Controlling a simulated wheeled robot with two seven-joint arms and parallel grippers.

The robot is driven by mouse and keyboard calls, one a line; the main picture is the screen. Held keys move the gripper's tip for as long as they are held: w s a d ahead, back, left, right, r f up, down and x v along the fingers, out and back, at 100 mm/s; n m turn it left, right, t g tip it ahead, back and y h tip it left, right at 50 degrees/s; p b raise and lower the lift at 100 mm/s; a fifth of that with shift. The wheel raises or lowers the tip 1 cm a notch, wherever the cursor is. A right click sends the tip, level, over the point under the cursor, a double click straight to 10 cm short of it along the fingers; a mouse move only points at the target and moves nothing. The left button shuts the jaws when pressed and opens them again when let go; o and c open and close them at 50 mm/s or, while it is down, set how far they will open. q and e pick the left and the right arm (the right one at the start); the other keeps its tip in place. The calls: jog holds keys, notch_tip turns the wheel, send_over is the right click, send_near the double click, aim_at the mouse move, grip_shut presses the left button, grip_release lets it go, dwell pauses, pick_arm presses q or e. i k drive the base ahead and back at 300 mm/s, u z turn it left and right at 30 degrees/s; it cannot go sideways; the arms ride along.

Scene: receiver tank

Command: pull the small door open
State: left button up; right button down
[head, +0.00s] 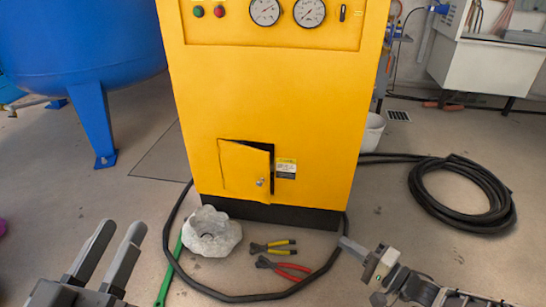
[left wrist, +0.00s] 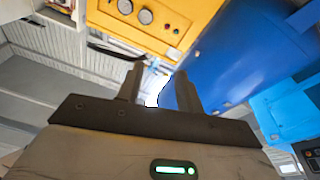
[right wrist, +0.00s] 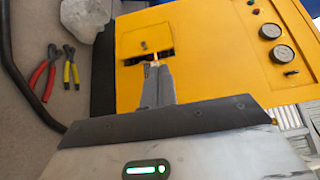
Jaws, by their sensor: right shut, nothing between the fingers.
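The small yellow door (head: 243,168) is low on the front of the yellow cabinet (head: 270,110). It stands slightly ajar, with a dark gap along its top and right edges and a small knob or lock (head: 260,182) near its right edge. The door also shows in the right wrist view (right wrist: 140,38). My left gripper (head: 122,232) is open and empty, left of the cabinet and apart from it. My right gripper (head: 343,240) is shut and empty, to the right of the door and apart from it in the head view.
A pale rock (head: 211,232), yellow-handled pliers (head: 272,246) and red-handled pliers (head: 284,268) lie on the floor before the cabinet. A black hose (head: 240,297) loops around them and coils at right. A blue tank (head: 75,40) stands at left.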

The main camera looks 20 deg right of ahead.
aim_at(246, 169)
jog(key=i, duration=0.9)
